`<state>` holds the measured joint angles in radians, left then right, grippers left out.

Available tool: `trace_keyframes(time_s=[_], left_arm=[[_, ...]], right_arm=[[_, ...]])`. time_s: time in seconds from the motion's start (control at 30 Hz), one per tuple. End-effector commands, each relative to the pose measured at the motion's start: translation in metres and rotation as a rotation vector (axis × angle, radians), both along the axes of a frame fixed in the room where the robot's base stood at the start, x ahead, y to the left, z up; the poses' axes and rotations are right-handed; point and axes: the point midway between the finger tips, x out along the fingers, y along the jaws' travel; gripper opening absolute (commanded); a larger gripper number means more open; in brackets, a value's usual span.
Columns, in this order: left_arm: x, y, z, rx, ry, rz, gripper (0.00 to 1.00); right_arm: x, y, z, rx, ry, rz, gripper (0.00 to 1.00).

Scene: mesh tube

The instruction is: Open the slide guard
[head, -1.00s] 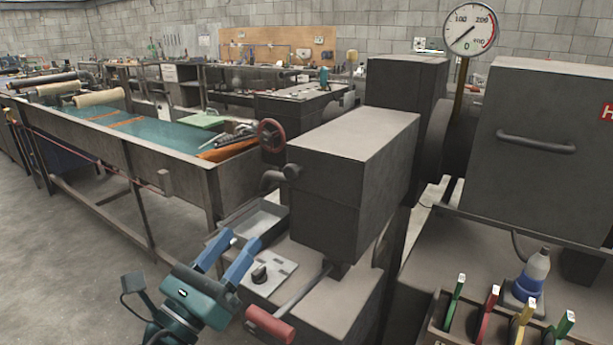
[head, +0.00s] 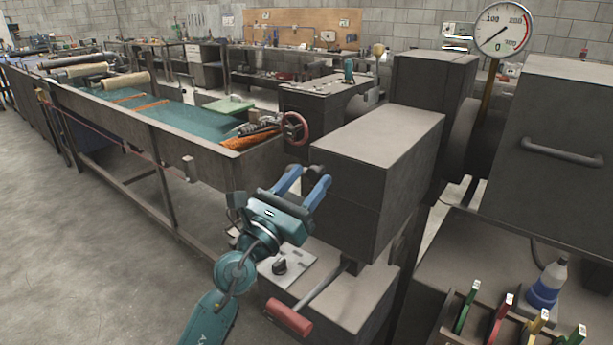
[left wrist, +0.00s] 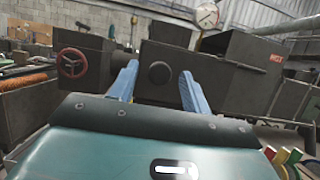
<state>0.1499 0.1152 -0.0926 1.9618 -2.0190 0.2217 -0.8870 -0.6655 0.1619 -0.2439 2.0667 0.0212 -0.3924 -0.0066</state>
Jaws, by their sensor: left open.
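My left gripper (head: 306,182) is open and empty, raised in front of the near end of a grey metal box (head: 375,165). In the left wrist view, its two blue fingers (left wrist: 158,82) stand on either side of a dark round knob (left wrist: 160,73) on that box's face. I cannot tell whether they touch it. In the head view the gripper hides the knob. A large grey housing (head: 560,110) at the right carries a horizontal bar handle (head: 562,152). I cannot tell which part is the slide guard. My right gripper is not in view.
A lever with a red grip (head: 288,317) and a plate with a black dial (head: 280,266) lie below the gripper. A red handwheel (head: 294,128) is behind it. A long water trough (head: 190,115) runs left. A gauge (head: 502,31) stands at the back right. The left floor is clear.

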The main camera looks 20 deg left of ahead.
Motion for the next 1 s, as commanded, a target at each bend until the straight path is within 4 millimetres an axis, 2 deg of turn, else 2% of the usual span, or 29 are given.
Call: trace_keyframes(time_s=[0.33, 0.9, 1.0], left_arm=[[0.0033, -0.0015, 0.0010, 0.000, 0.001, -0.001, 0.47], [0.0030, -0.0012, 0.0009, 0.000, 0.001, 0.000, 0.00], [0.0030, -0.0012, 0.0009, 0.000, 0.001, 0.000, 0.00]], right_arm=[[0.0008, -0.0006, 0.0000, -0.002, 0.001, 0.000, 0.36], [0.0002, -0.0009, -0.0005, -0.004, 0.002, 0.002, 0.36], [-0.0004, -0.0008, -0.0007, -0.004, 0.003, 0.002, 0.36]])
